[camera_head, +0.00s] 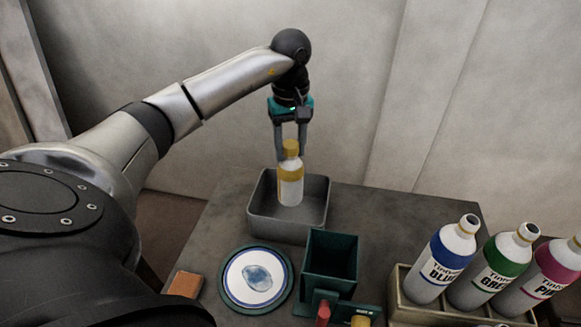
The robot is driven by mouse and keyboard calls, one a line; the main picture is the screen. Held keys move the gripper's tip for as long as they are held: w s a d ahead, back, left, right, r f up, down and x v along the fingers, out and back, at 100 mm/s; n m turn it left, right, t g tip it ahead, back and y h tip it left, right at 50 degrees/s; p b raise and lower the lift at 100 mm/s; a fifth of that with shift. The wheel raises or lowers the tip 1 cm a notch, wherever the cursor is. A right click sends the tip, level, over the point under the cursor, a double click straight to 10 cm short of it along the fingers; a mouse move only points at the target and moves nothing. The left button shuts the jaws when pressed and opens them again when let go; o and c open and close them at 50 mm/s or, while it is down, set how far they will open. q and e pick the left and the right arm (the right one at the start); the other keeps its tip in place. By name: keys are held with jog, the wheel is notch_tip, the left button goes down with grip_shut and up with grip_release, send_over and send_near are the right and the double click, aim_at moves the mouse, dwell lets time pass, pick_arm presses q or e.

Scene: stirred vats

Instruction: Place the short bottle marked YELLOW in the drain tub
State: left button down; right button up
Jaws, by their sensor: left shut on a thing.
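The short bottle (290,188) is white with a yellow cap and a yellow band; its lettering is not readable here. My left gripper (290,150) is shut on it near the cap and holds it upright. The bottle is over the grey drain tub (286,229), within its outline in the head view. I cannot tell whether its base touches the tub floor. My right gripper is not in view.
A green square vat (330,265) stands in front of the tub, with a round plate (256,279) to its left and a brown block (186,284). A crate (400,290) at right holds tint bottles with blue (446,258), green (494,266) and magenta (545,274) bands.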

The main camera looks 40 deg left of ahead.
aim_at(290, 172)
pick_arm(q)
notch_tip(290, 172, down, 7)
jog(key=shift+w+f+b, duration=0.1)
jog(key=shift+f+b, duration=0.05)
jog(key=shift+b, duration=0.3)
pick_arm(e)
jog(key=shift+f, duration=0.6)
pick_arm(q)
jog(key=c, duration=0.8)
grip_release()
jog(key=shift+f, duration=0.2)
jog(key=o, duration=0.4)
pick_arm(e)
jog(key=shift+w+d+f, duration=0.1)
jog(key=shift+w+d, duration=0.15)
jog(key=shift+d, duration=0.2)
pick_arm(q)
jog(key=shift+o, duration=0.2)
jog(key=shift+r, duration=0.15)
notch_tip(290, 172, up, 12)
jog(key=shift+f+p, duration=0.25)
jog(key=shift+p, duration=0.7)
jog(key=shift+r, duration=0.3)
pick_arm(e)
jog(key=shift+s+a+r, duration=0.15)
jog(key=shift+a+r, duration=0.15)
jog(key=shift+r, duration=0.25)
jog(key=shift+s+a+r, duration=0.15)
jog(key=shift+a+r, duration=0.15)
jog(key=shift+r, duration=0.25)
